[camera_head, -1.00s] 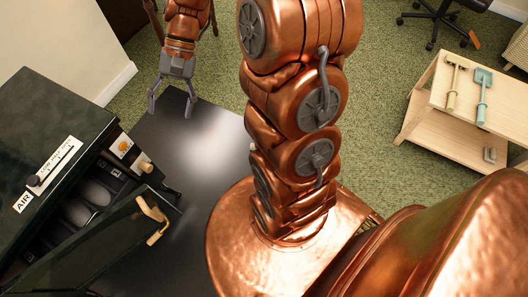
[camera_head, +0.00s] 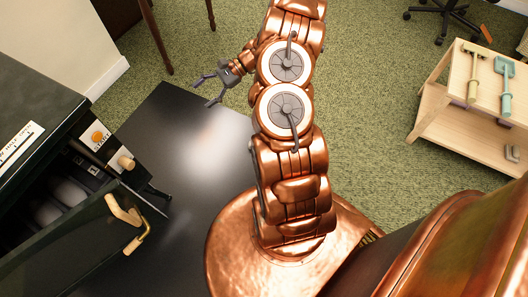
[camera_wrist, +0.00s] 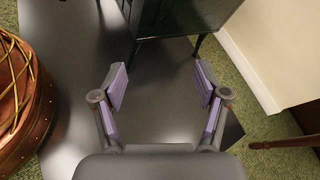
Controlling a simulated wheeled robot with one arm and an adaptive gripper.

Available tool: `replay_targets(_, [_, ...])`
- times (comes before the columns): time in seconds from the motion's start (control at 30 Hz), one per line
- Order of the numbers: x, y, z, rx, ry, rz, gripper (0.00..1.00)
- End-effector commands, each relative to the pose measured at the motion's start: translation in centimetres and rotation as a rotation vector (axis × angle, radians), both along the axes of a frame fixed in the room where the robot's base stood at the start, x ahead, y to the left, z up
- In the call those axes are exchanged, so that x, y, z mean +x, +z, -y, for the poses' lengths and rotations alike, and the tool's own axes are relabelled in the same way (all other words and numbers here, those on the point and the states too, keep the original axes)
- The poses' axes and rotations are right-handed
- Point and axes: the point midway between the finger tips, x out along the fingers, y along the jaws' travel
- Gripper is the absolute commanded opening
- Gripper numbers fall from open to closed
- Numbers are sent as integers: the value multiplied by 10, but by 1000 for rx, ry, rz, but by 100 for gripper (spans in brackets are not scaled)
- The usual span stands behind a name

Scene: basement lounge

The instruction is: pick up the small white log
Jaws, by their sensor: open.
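Pale, rounded log-like shapes (camera_head: 65,192) lie inside the open dark stove (camera_head: 35,105) at the left of the head view. They are partly hidden by the stove's door and frame, and I cannot tell which is the small white log. My gripper (camera_head: 203,92) is open and empty, to the right of the stove above the dark floor plate, with its fingers pointing left. In the wrist view my gripper's spread fingers (camera_wrist: 160,84) have only the dark plate between them, and the stove (camera_wrist: 180,18) stands beyond. No log shows in the wrist view.
The stove door (camera_head: 95,245), with a pale handle, hangs open over the dark plate (camera_head: 190,140). A small wooden table (camera_head: 455,115) with toy-like tools stands at the right. Green carpet (camera_head: 370,90) is clear between. A wooden leg (camera_wrist: 285,143) shows at the wrist view's right.

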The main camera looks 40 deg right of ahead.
Motion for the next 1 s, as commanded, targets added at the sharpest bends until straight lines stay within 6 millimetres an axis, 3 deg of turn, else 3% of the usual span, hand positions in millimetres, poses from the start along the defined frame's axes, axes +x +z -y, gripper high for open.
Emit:
replay_targets(0.03, [-1, -30, 13, 15, -46, -16, 73])
replay_targets(0.27, [-9, -124, 71, 79, -244, -80, 73])
replay_targets(0.47, [-33, -213, 121, 124, -415, -139, 73])
replay_targets(0.8, [-104, -361, 190, 177, -685, -242, 73])
replay_targets(1.0, [-144, -418, 212, 193, -791, -285, 73])
